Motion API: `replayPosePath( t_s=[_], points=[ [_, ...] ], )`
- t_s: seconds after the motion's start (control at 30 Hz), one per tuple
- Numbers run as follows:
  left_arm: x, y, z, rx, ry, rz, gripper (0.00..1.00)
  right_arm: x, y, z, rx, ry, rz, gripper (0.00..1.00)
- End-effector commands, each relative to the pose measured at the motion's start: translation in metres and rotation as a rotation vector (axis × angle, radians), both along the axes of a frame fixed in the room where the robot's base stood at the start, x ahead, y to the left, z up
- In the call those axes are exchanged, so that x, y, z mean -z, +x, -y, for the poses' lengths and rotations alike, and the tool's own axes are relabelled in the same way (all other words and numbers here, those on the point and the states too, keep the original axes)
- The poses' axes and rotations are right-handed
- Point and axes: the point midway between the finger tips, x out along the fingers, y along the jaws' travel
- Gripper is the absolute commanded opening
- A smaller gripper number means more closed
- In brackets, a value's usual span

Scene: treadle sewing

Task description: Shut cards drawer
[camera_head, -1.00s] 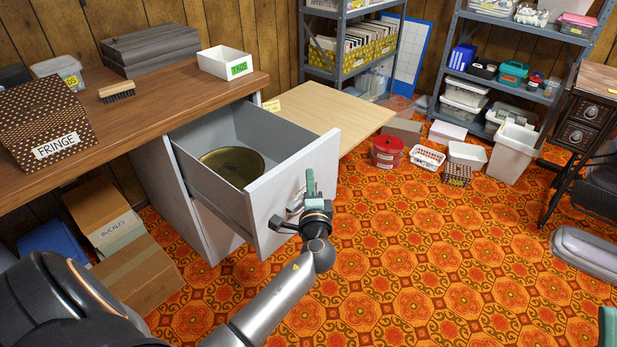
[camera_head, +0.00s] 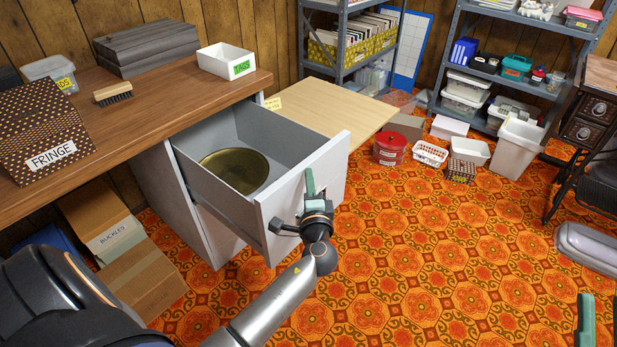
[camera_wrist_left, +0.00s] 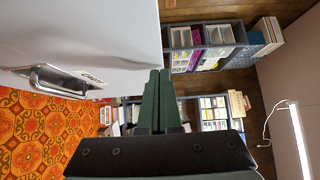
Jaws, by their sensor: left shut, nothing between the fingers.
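A grey drawer (camera_head: 328,172) is pulled far out of the cabinet under the wooden counter. A round brass-coloured dish or tin (camera_head: 235,170) lies inside it. My left gripper (camera_head: 309,178) is shut and empty, upright at the outer face of the drawer front; I cannot tell whether it touches. In the left wrist view, the shut fingers (camera_wrist_left: 158,85) are beside a pale front panel (camera_wrist_left: 90,35) with a metal handle (camera_wrist_left: 60,82) and a small label too unclear to read. My right gripper (camera_head: 600,320) shows partly at the lower right edge, its fingers apart.
The counter (camera_head: 140,110) holds a FRINGE box (camera_head: 45,125), a brush and a TAGS bin (camera_head: 227,62). A light wood board (camera_head: 335,112) juts out behind the drawer. Boxes (camera_head: 140,275) stand left of the cabinet.

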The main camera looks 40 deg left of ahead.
Motion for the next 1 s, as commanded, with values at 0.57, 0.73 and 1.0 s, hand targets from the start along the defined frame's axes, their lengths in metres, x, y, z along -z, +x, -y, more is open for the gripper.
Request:
replayPosePath(
  t_s=[0.57,0.73,1.0],
  points=[
    [0.0,0.0,-0.002,-0.001,0.001,0.001,0.0,0.002,0.001,0.0,0.002,-0.001,-0.007,0.24],
    [0.0,0.001,-0.015,-0.003,0.001,0.0,0.0,0.001,0.0,0.0,0.001,-0.001,0.002,0.24],
    [-0.001,0.004,-0.058,-0.005,0.005,0.001,0.0,-0.003,-0.004,-0.001,-0.004,-0.004,0.031,0.24]
  ],
)
